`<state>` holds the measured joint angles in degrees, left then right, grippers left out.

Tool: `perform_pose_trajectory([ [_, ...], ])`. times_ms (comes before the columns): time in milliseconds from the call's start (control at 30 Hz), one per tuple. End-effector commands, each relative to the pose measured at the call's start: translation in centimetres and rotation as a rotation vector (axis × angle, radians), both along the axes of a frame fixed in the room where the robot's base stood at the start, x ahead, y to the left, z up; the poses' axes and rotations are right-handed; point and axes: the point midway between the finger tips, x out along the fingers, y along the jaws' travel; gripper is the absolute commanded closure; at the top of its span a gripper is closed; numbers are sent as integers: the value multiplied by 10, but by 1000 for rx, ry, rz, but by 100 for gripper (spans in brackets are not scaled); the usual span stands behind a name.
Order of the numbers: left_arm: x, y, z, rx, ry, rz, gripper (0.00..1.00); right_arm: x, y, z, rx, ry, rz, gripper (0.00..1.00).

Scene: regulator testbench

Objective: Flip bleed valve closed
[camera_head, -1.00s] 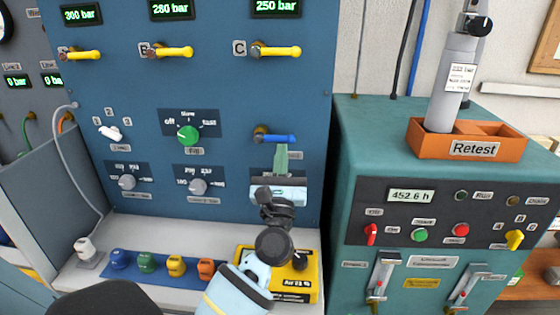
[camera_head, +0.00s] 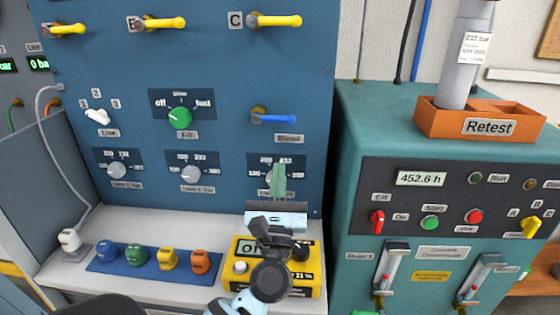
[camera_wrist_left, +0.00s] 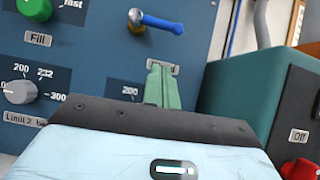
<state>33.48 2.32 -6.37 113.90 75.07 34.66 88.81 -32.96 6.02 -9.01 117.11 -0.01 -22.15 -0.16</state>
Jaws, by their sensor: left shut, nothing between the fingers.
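The bleed valve has a blue lever (camera_head: 275,119) on a brass stem, low on the blue panel above the "Bleed" label (camera_head: 288,138). The lever points right, about horizontal. It also shows at the top of the left wrist view (camera_wrist_left: 160,22). My left gripper (camera_head: 278,178) is shut and empty, its green fingers pointing up, below the lever and apart from it. The fingers (camera_wrist_left: 161,84) cover part of the Bleed label in the wrist view. In the head view they hide part of a limit knob. My right gripper is not in view.
A green Fill knob (camera_head: 180,118) and limit knobs (camera_head: 191,173) surround the valve. A yellow device (camera_head: 247,273) sits on the ledge below my left gripper. The teal compressor cabinet (camera_head: 345,150) stands close on the right, with an orange Retest tray (camera_head: 433,119) on top.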

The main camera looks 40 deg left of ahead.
Motion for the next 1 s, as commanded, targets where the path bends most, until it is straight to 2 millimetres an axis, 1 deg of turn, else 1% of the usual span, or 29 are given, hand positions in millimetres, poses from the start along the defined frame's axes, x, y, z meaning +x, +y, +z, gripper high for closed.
perform_pose_trajectory([
  [33, -7, -5, -10, -2, 5, -1, 100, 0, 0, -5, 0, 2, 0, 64],
  [100, -16, -10, -17, -1, 5, 0, 100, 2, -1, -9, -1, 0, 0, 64],
  [200, -26, -16, -24, 0, 6, -1, 100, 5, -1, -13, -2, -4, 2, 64],
  [333, -34, -22, -30, -1, 4, 0, 100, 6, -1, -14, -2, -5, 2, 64],
  [500, -38, -24, -31, 0, 2, 0, 100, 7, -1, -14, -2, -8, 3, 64],
  [1000, -38, -24, -31, -1, 3, -1, 100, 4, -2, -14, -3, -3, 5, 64],
])
